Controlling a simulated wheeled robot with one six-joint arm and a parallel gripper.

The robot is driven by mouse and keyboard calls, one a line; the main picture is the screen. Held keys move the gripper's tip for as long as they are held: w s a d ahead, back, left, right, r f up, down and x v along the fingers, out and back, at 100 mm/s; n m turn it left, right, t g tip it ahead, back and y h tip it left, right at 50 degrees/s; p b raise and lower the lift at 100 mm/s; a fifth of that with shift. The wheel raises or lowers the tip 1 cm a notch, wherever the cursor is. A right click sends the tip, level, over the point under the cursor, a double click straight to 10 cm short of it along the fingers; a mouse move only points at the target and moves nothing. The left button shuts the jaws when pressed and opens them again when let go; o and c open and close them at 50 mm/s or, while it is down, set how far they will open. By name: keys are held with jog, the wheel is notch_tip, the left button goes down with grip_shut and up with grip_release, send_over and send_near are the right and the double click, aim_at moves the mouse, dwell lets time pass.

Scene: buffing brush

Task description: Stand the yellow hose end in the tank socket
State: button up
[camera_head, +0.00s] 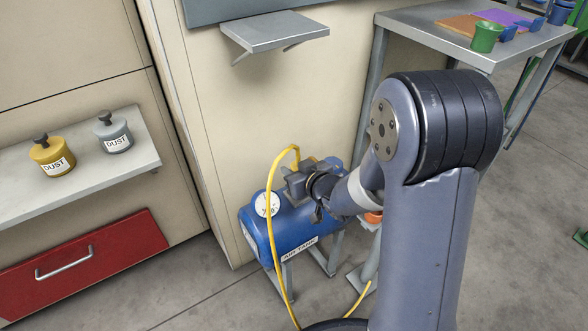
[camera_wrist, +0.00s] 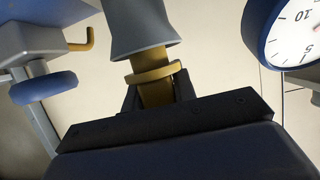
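In the head view the yellow hose (camera_head: 270,225) rises from the floor in front of the blue air tank (camera_head: 293,232) and bends over at the top, by my gripper (camera_head: 294,180). In the wrist view my dark fingers (camera_wrist: 156,92) close on either side of the yellow hose end (camera_wrist: 154,72), which has a raised collar. A grey flared sleeve (camera_wrist: 142,25) adjoins the collar; I cannot tell whether it belongs to the hose end or the socket. My gripper and arm cover part of the tank top, and the socket is not clear there.
A round gauge (camera_head: 267,204) is on the tank's left end, close to my gripper; it also shows in the wrist view (camera_wrist: 299,32). A beige cabinet wall stands behind. A small grey shelf (camera_head: 273,31) juts out above. A workbench (camera_head: 425,20) is at upper right.

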jog(key=o, duration=0.5)
jog(key=p+v, duration=0.3)
jog(key=v, duration=0.7)
jog(key=shift+s+d+r, duration=0.2)
jog(key=shift+s, duration=0.05)
jog(key=b+x, duration=0.3)
jog(key=x, duration=0.8)
jog(key=shift+s+f, duration=0.1)
jog(key=shift+f, duration=0.05)
jog(key=shift+r+p, duration=0.4)
jog(key=shift+r, duration=0.5)
jog(key=shift+f, duration=0.15)
